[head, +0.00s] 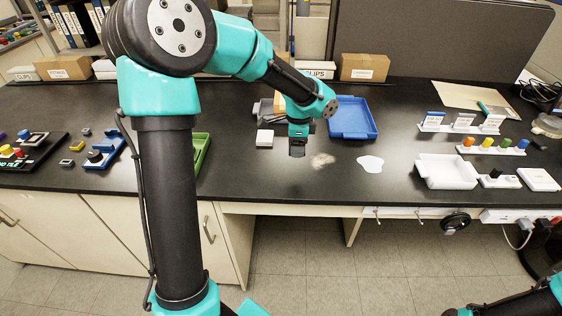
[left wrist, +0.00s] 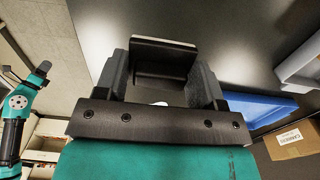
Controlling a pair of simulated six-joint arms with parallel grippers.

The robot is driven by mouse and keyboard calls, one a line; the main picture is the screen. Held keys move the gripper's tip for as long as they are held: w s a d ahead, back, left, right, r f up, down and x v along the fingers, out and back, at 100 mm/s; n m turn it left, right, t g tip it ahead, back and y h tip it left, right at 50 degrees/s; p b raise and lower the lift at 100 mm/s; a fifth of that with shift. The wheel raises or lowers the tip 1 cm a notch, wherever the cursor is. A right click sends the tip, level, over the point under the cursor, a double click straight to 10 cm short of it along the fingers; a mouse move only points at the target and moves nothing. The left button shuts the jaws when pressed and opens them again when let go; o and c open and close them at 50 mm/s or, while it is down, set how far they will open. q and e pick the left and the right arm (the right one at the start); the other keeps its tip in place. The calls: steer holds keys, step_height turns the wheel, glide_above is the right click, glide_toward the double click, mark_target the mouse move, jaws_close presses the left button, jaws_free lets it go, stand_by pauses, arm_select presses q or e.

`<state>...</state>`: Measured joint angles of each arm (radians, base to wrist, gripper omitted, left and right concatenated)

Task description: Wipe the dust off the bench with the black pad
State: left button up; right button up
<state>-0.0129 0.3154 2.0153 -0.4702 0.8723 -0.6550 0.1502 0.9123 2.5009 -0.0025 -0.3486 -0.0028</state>
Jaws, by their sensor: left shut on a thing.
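My left gripper (head: 298,146) is shut on the black pad (left wrist: 163,56) and holds it over the black bench (head: 330,190). The pad sits between the two fingers in the left wrist view. A pale tan dust patch (head: 322,160) lies on the bench just right of the gripper in the head view. I cannot tell whether the pad touches the bench. My right arm shows at the lower right of the head view, without a clear gripper. A teal arm with a small dark tip shows at the left of the left wrist view; its jaws are too small to read.
A white puddle-like spot (head: 370,163) lies right of the dust. Bench in front of the dust is clear.

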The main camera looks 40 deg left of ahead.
arm_select(q)
steer(key=shift+w+r, duration=0.1)
steer(key=shift+w, duration=1.2)
